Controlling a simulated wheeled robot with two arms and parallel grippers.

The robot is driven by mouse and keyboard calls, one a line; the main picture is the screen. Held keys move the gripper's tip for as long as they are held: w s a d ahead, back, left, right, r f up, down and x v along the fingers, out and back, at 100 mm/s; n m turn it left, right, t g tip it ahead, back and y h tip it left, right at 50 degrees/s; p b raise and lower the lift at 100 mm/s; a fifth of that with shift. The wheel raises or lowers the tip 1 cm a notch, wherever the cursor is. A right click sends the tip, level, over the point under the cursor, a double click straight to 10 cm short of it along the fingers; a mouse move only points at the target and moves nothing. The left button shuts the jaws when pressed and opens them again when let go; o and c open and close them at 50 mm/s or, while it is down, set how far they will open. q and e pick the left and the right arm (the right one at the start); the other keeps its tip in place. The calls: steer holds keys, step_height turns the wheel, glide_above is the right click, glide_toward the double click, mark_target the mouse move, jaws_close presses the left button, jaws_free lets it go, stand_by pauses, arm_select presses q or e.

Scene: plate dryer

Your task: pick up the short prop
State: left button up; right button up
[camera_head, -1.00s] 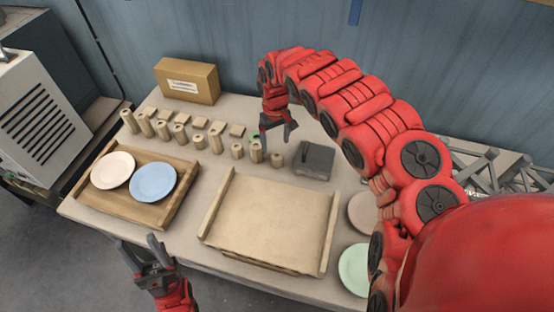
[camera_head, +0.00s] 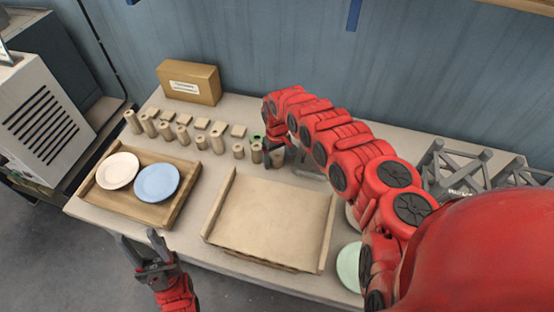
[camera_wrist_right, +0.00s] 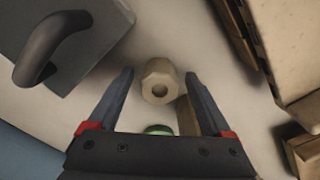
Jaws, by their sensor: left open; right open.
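The short prop (camera_wrist_right: 159,82) is a small, light wooden hexagonal piece with a hole in its top, standing on the table. In the right wrist view it lies between the open fingers of my right gripper (camera_wrist_right: 156,77), with gaps on both sides. In the head view the short prop (camera_head: 278,159) is partly hidden by my right gripper (camera_head: 279,154), which is low over it at the right end of the prop row. My left gripper (camera_head: 146,249) is open and empty in front of the table.
Several taller wooden props (camera_head: 183,138) and small blocks stand in rows to the left. A wooden prop (camera_wrist_right: 187,115) and a green item (camera_wrist_right: 158,130) are close to my right gripper. A grey block with a handle (camera_wrist_right: 85,45) and a wooden tray (camera_head: 268,220) are nearby.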

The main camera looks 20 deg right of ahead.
jaws_close()
stand_by(0.4)
